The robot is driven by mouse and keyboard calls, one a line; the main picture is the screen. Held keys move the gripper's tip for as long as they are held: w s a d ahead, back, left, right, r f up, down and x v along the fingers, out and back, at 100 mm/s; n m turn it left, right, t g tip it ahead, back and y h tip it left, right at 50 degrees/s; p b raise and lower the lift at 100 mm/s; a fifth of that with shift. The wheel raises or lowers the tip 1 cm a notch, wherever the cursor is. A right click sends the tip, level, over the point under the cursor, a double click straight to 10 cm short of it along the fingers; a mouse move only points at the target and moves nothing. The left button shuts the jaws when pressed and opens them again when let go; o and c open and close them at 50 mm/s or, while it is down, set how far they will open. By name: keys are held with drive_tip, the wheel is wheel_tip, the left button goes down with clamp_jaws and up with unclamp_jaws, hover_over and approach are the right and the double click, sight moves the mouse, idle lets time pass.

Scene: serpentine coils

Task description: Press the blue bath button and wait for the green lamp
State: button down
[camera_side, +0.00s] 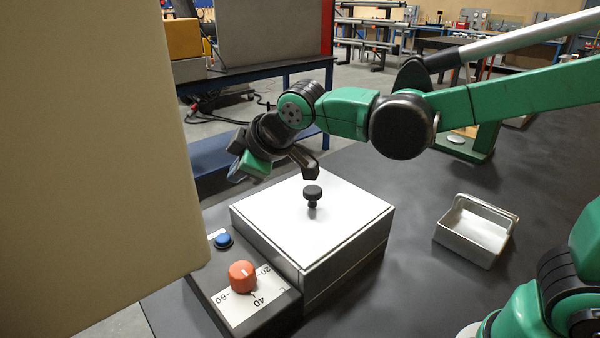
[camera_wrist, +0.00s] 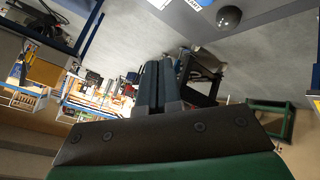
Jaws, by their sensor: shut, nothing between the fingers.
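The blue button (camera_side: 223,240) sits on the dark control panel, left of the white-topped box (camera_side: 262,205), and nothing touches it. My gripper (camera_side: 236,176) is shut and empty. It hangs in the air above and behind the button, clear of the panel, pointing down and to the left. In the wrist view its closed grey fingers (camera_wrist: 160,82) stand out past a dark screwed plate, with the room behind them. I cannot make out a green lamp in either view.
An orange dial (camera_side: 242,276) with a numbered scale is in front of the button. A black knob (camera_side: 312,194) stands on the box lid. A metal tray (camera_side: 474,232) is at right on the dark table. A large beige panel (camera_side: 90,150) blocks the left side.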

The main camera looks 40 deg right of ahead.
sight(220, 233)
drive_tip(key=w+a+n, duration=0.1)
drive_tip(key=w+a, duration=0.1)
drive_tip(key=a, duration=0.1)
drive_tip(key=shift+f+n+y, duration=0.2)
drive_tip(key=shift+n+y, duration=0.1)
drive_tip(key=shift+n, duration=0.1)
drive_tip(key=shift+f, duration=0.1)
drive_tip(key=shift+f, duration=4.35)
drive_tip(key=shift+f, duration=0.4)
drive_tip(key=shift+f, duration=0.55)
drive_tip(key=shift+r, duration=0.1)
drive_tip(key=shift+s+r, duration=0.1)
drive_tip(key=shift+r, duration=0.75)
